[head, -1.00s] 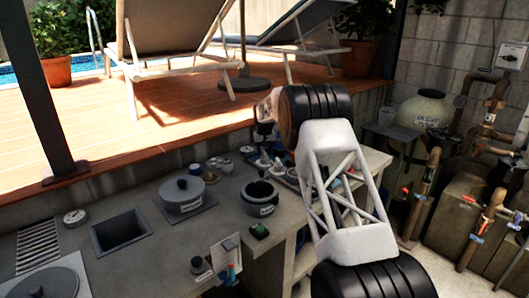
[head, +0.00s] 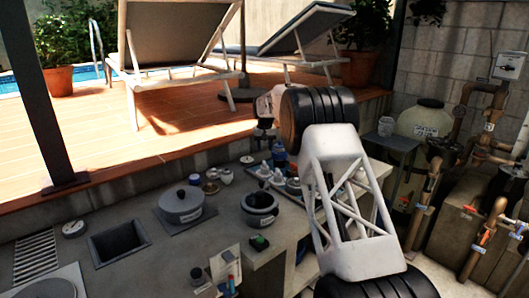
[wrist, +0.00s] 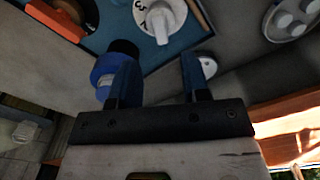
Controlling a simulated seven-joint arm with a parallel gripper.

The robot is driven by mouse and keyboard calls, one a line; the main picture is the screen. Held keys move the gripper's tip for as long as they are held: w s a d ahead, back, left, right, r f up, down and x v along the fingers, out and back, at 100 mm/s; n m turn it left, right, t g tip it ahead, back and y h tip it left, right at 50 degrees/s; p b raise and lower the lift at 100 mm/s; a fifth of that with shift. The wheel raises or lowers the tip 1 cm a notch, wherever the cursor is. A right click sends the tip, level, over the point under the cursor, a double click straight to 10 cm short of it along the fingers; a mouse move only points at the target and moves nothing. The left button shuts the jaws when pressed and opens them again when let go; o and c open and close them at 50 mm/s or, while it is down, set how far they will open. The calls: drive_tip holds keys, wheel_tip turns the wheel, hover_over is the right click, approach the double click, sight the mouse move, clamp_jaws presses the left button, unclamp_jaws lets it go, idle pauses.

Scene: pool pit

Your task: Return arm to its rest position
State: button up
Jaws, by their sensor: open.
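My gripper (wrist: 158,78) shows in the wrist view with its two dark fingers apart and nothing between them. In the head view my arm reaches up and over the bench's right part, with the gripper end (head: 266,130) partly hidden behind the arm. A blue and black round item (wrist: 108,72) lies beside the left finger in the wrist view; I cannot tell whether they touch. A white numbered knob (wrist: 160,18) on a blue surface is beyond the fingertips. A small pale disc (wrist: 207,66) shows beside the right finger.
The grey bench (head: 150,275) holds a lidded pot (head: 181,204), a dark open pot (head: 259,205), a square opening (head: 119,242) and several small items. A wooden deck (head: 180,135) with loungers rises behind. Pipes (head: 484,238) and a tank (head: 424,119) stand at right.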

drive_tip(key=shift+r, duration=0.15)
drive_tip(key=shift+s+d+r, duration=0.3)
drive_tip(key=shift+s+r, duration=0.05)
drive_tip(key=shift+r, duration=0.1)
drive_tip(key=s+d+r, duration=0.9)
drive_tip(key=s+r, duration=0.3)
drive_tip(key=s, duration=0.1)
drive_tip(key=s+d+r+m, duration=0.1)
drive_tip(key=s+d+r, duration=0.2)
drive_tip(key=s, duration=0.4)
drive_tip(key=s+d+r+t, duration=0.1)
drive_tip(key=s+d+r, duration=0.15)
drive_tip(key=s, duration=0.45)
drive_tip(key=s+d+r+m, duration=0.15)
drive_tip(key=s+d, duration=0.25)
drive_tip(key=s, duration=0.4)
drive_tip(key=s+d+f, duration=0.3)
drive_tip(key=s, duration=1.1)
drive_tip(key=s+d+f+t, duration=0.1)
drive_tip(key=s+d+f, duration=0.1)
drive_tip(key=s, duration=1.3)
drive_tip(key=s+d+f, duration=0.3)
drive_tip(key=s+f, duration=0.1)
drive_tip(key=s, duration=1)
drive_tip(key=shift+s+d+f+m+t, duration=0.2)
drive_tip(key=shift+s+d+m+t, duration=0.1)
drive_tip(key=shift+s+m, duration=0.1)
